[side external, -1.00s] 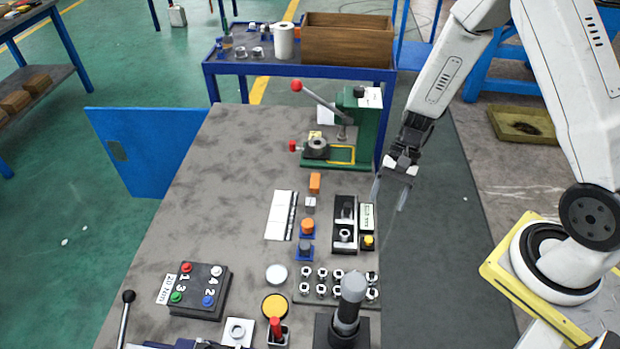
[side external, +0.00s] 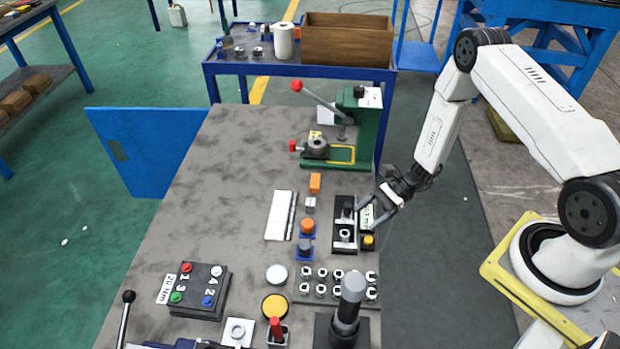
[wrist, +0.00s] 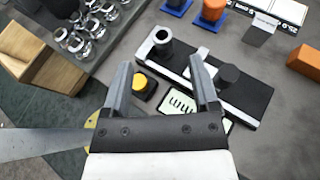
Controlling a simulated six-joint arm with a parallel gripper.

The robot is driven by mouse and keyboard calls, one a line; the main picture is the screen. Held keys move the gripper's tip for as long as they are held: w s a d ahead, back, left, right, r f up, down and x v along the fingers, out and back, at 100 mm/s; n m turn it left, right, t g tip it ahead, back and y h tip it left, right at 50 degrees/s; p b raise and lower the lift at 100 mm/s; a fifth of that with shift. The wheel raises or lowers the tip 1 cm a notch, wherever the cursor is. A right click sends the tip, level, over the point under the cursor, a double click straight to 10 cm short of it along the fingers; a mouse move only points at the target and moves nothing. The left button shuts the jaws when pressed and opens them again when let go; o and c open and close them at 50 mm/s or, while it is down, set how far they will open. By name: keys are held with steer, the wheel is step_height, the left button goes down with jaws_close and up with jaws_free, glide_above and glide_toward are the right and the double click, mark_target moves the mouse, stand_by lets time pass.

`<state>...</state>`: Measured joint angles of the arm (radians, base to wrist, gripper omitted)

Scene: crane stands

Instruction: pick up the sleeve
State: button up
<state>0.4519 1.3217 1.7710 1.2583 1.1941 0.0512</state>
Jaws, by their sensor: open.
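A dark grey hollow cylinder, which looks like the sleeve (side external: 345,235), stands upright on the near part of a black-and-silver fixture (side external: 345,249). In the wrist view the sleeve (wrist: 162,40) shows its open round top, ahead of my fingertips. A darker solid-looking post (wrist: 229,76) stands on the same fixture, to the right in that view. My gripper (side external: 363,213) is open and empty, above the fixture's right edge. In the wrist view my gripper (wrist: 159,64) has its two fingers spread wide, with the sleeve beyond the gap between them.
A yellow-button box (side external: 368,242) and a small display (wrist: 182,103) sit beside the fixture, under my gripper. Several metal nuts (side external: 320,290) stand in front. Orange and blue parts (side external: 307,226) lie to the left. A green press (side external: 367,130) stands behind.

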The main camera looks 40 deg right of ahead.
mark_target(346, 232)
steer(key=shift+x, duration=3.85)
steer(key=shift+f, duration=0.2)
steer(key=shift+c, duration=0.2)
jaws_close()
